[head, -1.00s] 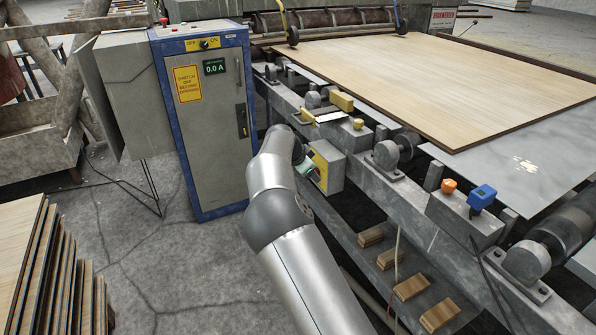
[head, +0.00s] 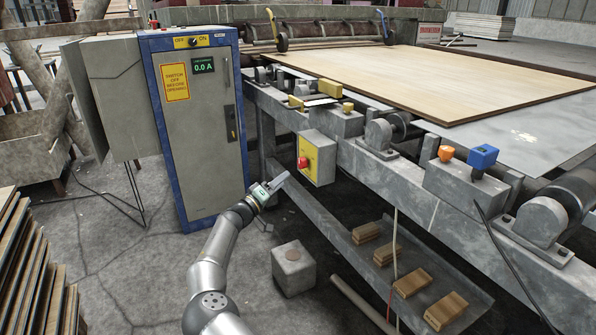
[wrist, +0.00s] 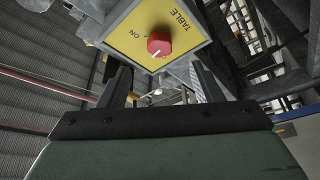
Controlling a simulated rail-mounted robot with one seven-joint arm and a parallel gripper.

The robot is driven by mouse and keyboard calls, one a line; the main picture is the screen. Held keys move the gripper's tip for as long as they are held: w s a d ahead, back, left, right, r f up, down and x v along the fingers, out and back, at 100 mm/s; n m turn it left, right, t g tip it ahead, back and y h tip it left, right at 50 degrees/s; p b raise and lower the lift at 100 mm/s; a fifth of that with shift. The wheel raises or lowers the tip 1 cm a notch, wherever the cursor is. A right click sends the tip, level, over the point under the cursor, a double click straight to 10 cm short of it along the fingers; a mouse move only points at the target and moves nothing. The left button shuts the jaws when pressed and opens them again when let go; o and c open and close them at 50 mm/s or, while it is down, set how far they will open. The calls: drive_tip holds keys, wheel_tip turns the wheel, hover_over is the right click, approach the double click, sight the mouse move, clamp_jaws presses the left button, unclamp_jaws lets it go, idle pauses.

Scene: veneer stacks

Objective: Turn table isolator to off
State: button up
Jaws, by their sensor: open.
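The table isolator is a yellow-fronted grey box (head: 317,157) on the side of the machine frame, with a red rotary knob (head: 303,162).
A blue-edged cabinet (head: 203,130) with an OFF/ON switch (head: 193,42) stands left. A concrete block (head: 292,268) sits on the floor beside my arm. The machine frame (head: 352,165) and a low shelf with wood pieces (head: 412,283) lie right. Veneer stacks (head: 35,265) stand front left.

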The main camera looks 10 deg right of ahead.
sight(300, 165)
drive_tip(key=b+x, duration=0.2)
drive_tip(key=x, duration=0.7)
drive_tip(key=shift+w+d+r, duration=0.15)
drive_tip(key=shift+d, duration=0.15)
drive_tip(key=c, duration=1)
